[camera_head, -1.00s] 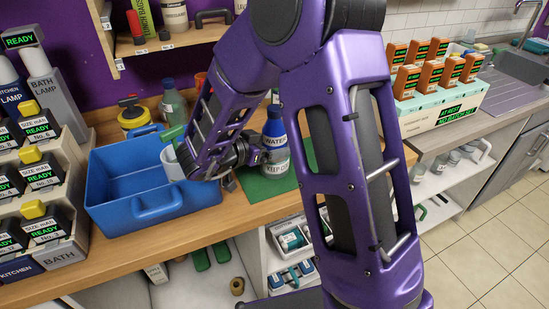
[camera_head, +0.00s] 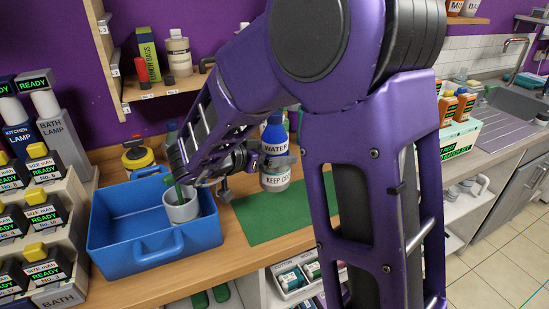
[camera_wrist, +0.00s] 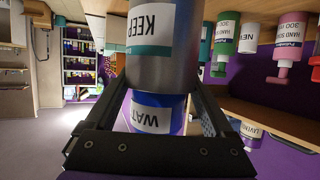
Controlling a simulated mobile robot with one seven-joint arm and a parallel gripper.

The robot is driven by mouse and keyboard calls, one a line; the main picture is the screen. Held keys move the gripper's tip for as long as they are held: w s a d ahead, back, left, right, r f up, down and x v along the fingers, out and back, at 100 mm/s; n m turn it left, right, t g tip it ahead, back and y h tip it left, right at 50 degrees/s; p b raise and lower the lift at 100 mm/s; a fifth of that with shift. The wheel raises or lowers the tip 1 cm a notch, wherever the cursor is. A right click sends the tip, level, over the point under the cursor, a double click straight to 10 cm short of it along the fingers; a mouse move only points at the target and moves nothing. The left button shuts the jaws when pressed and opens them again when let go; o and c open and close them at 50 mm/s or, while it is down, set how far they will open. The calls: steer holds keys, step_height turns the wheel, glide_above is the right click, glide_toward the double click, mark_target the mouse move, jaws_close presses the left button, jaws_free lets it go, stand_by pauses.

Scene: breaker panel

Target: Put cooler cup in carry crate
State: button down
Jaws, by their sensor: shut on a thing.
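The cooler cup (camera_head: 275,181) is a grey cylinder with a KEEP label, and a blue WATER bottle (camera_head: 274,133) stands upright in it. My gripper (camera_head: 271,160) is shut around the grey cup near its upper part. In the wrist view the cup (camera_wrist: 168,72) sits between my two fingers, with the blue bottle (camera_wrist: 158,101) nearer the wrist. The cup appears held above the green mat (camera_head: 262,226). The blue carry crate (camera_head: 140,261) is open-topped, to the left of my gripper. A grey mug (camera_head: 181,210) with something green stands inside its right part.
The crate's left part is empty. A yellow-lidded pot (camera_head: 138,157) stands behind it. Labelled boxes (camera_head: 44,207) rise on a stepped rack at the left. A wooden shelf (camera_head: 165,103) with bottles hangs above. A bottle crate (camera_head: 459,138) is at the right.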

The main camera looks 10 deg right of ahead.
mark_target(267, 133)
steer(key=shift+r, duration=0.2)
step_height(267, 133, up, 3)
steer(key=p, duration=0.3)
steer(key=shift+f, duration=0.1)
steer(key=shift+r+b, duration=0.35)
steer(key=shift+r, duration=0.65)
